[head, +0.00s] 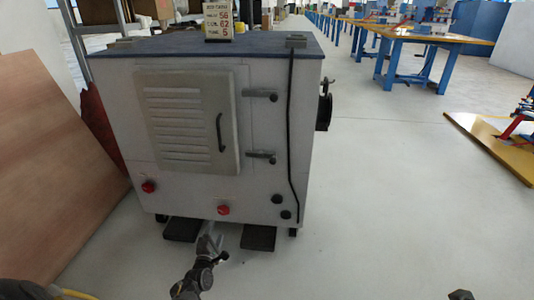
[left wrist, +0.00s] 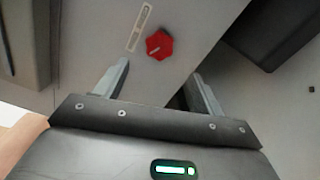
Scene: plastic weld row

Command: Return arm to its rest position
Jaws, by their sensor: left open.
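My left gripper (head: 210,238) is in front of the lower front of a grey machine cabinet (head: 262,125), low and close to the floor. In the left wrist view its two grey fingers (left wrist: 160,88) stand wide apart with nothing between them. A red knob (left wrist: 159,45) with a pale label strip beside it shows on the panel beyond the fingertips. In the head view a red knob (head: 223,210) sits on the cabinet just above the gripper. I cannot tell whether the fingers touch the cabinet. My right gripper is not recognisable in either view.
Black pedals (head: 258,237) lie under the cabinet on both sides of my gripper. A brown board (head: 50,170) leans at the left. A louvred door (head: 185,120) with a handle is shut. Open floor (head: 400,210) lies to the right; blue-legged tables (head: 440,40) stand behind.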

